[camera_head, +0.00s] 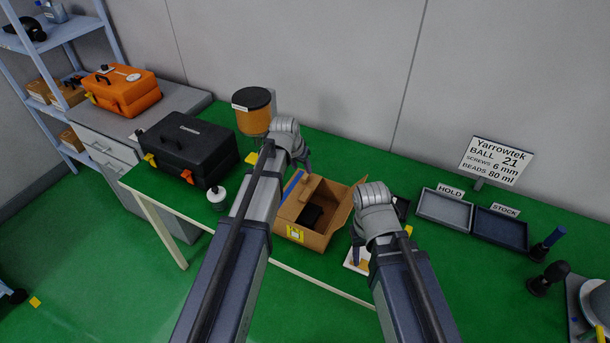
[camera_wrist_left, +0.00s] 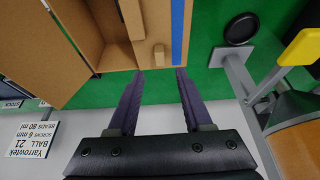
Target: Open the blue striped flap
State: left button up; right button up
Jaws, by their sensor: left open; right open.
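A cardboard box (camera_head: 318,241) stands on the green table, its top partly open, with a dark object (camera_head: 311,216) inside. The flap with the blue stripe (camera_head: 293,184) is at the box's left side. In the left wrist view the blue stripe (camera_wrist_left: 177,30) runs along the flap beside a small raised tab (camera_wrist_left: 158,55). My left gripper (camera_wrist_left: 160,72) is open, its fingertips at the flap's edge on either side of the tab; contact cannot be told. My right gripper (camera_head: 357,248) is open and empty at the box's right side.
A black case (camera_head: 185,150), a white bottle (camera_head: 217,198) and an orange container with a dark lid (camera_head: 252,105) stand left of the box. The HOLD tray (camera_head: 444,210) and STOCK tray (camera_head: 500,229) lie right.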

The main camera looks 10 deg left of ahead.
aim_at(305, 176)
pick_arm(q)
jog(key=b+x, duration=0.6)
jog(key=x, duration=0.1)
jog(key=shift+f, duration=0.1)
grip_shut()
dwell(0.3)
dwell(1.1)
